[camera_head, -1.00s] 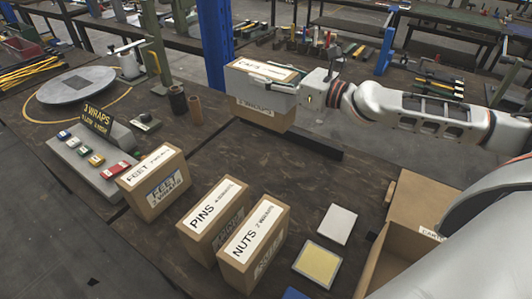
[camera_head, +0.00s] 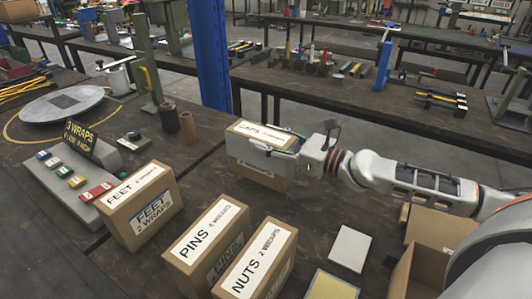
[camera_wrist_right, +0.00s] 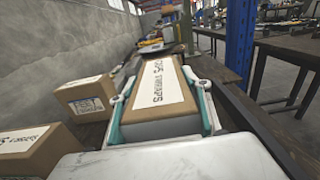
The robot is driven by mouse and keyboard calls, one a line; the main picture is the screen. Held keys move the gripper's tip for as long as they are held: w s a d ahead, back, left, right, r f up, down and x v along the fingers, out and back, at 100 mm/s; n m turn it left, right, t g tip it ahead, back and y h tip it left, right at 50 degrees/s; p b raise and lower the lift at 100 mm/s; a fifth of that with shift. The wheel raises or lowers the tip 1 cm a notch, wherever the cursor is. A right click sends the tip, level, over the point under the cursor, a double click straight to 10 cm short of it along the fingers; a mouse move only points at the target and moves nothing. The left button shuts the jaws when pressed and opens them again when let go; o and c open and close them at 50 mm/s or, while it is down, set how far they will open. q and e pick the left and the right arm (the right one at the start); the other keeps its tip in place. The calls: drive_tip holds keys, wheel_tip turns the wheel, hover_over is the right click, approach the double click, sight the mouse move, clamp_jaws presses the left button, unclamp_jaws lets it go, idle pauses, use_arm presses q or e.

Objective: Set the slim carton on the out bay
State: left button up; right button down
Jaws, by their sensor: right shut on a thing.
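A brown carton labelled CAPS (camera_head: 268,130) is held in my right gripper (camera_head: 262,147), whose pale fingers clasp its sides. It also shows in the right wrist view (camera_wrist_right: 160,85), between the two fingers (camera_wrist_right: 165,105). It is upright above the dark bench; I cannot tell if its base touches. Cartons FEET (camera_head: 140,207), PINS (camera_head: 205,247) and NUTS (camera_head: 257,262) stand in front of it. No marking reading "out bay" is legible, so I cannot tell which spot that is. My left gripper is out of view.
A white square plate (camera_head: 350,247) and a yellow-faced plate (camera_head: 332,287) lie right of NUTS. An open cardboard box (camera_head: 420,268) stands at the right. A blue post (camera_head: 210,65) and two brown tubes (camera_head: 178,122) are left behind. A round turntable (camera_head: 62,102) is far left.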

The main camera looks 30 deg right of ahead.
sight(277, 174)
wheel_tip(277, 174, down, 4)
drive_tip(key=shift+r+b, duration=0.1)
drive_tip(key=shift+b, duration=0.55)
drive_tip(key=shift+f, duration=0.2)
drive_tip(key=c, duration=1)
unclamp_jaws()
drive_tip(key=shift+f, duration=0.1)
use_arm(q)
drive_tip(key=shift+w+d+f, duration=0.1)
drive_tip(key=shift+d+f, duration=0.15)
